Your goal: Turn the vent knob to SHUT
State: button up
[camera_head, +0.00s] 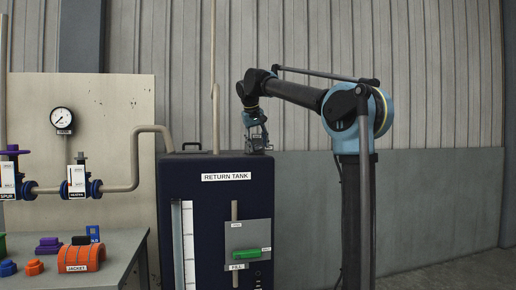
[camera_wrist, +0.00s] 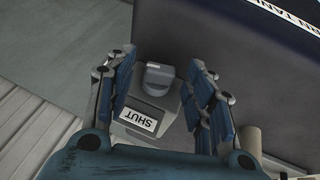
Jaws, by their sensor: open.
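The vent knob (camera_wrist: 160,76) is a small grey knob on a grey block at the tank, with a white SHUT label (camera_wrist: 138,119) beside it. The label reads upside down in the wrist view. My gripper (camera_wrist: 159,84) is open, with its blue fingers on either side of the knob. I cannot tell whether either finger touches it. In the head view my gripper (camera_head: 257,139) is over the top right of the dark blue return tank (camera_head: 213,217). The knob is too small and covered to make out there.
The tank front has a panel with a green handle (camera_head: 247,253) near a FILL label. A grey bench (camera_head: 122,246) at left holds an orange JACKET piece (camera_head: 79,259) and several coloured parts. Pipes with valves and a gauge (camera_head: 61,119) are at left.

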jog(key=shift+w+f, duration=0.2)
jog(key=shift+f, duration=0.2)
jog(key=c, duration=1.1)
jog(key=shift+o, duration=0.2)
jog(key=shift+a+t+h, duration=0.1)
jog(key=shift+t+h, duration=0.2)
jog(key=shift+h, duration=0.4)
jog(key=o, duration=1.1)
jog(key=shift+c, duration=0.2)
jog(key=shift+s+r, duration=0.1)
